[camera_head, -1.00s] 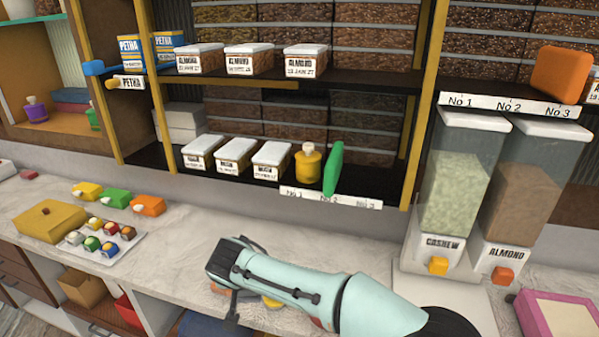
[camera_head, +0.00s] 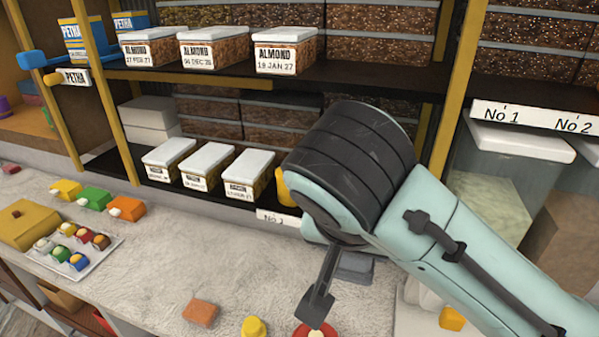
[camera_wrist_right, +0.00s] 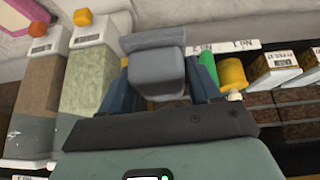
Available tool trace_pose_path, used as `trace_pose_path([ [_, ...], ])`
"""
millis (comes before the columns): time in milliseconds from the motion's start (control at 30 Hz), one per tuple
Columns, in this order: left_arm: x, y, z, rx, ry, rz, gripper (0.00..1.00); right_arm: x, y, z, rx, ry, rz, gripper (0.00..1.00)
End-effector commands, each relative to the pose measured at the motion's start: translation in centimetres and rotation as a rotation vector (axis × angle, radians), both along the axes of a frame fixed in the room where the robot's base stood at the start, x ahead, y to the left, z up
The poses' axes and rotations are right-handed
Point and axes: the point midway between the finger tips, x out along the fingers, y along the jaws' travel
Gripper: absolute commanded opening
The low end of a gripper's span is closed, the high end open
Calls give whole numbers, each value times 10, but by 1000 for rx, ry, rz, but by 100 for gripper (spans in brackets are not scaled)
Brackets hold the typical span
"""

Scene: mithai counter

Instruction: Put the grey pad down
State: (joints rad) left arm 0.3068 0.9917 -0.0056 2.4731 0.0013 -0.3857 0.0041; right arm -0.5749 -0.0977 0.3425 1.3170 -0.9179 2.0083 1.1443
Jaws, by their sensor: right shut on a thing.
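The grey pad (camera_wrist_right: 157,75) is between the dark blue fingers of my right gripper (camera_wrist_right: 160,84) in the right wrist view. The gripper is shut on it, and a wider, flat grey part shows at its far end. In the head view my right arm comes in from the right and hides most of the gripper. A small grey piece shows below the arm (camera_head: 355,266), and I cannot tell if it is the pad. My left gripper is not in view.
White-lidded boxes (camera_head: 222,172) stand on the lower shelf, and almond boxes (camera_head: 287,50) on the upper one. A yellow bottle (camera_wrist_right: 233,73) and a green piece (camera_wrist_right: 208,68) show near the pad. A sweets tray (camera_head: 92,256) is at left. The middle counter (camera_head: 190,245) is largely bare.

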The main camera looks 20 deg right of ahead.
Motion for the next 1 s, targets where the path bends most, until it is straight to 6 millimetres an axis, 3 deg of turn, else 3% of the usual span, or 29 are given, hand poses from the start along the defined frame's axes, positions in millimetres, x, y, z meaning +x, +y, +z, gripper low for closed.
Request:
trace_pose_path([
  [167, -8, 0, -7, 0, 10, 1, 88, 5, -5, -2, 3, 4, 0, 24],
  [300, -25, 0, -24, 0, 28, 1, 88, 24, -21, -6, 3, 5, -5, 24],
  [400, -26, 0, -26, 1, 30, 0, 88, 46, -40, -3, 1, 4, -8, 24],
  [800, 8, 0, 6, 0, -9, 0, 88, 124, -106, 4, -1, -2, -7, 24],
  [1000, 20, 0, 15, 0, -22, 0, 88, 147, -126, -2, -2, -1, 0, 24],
])
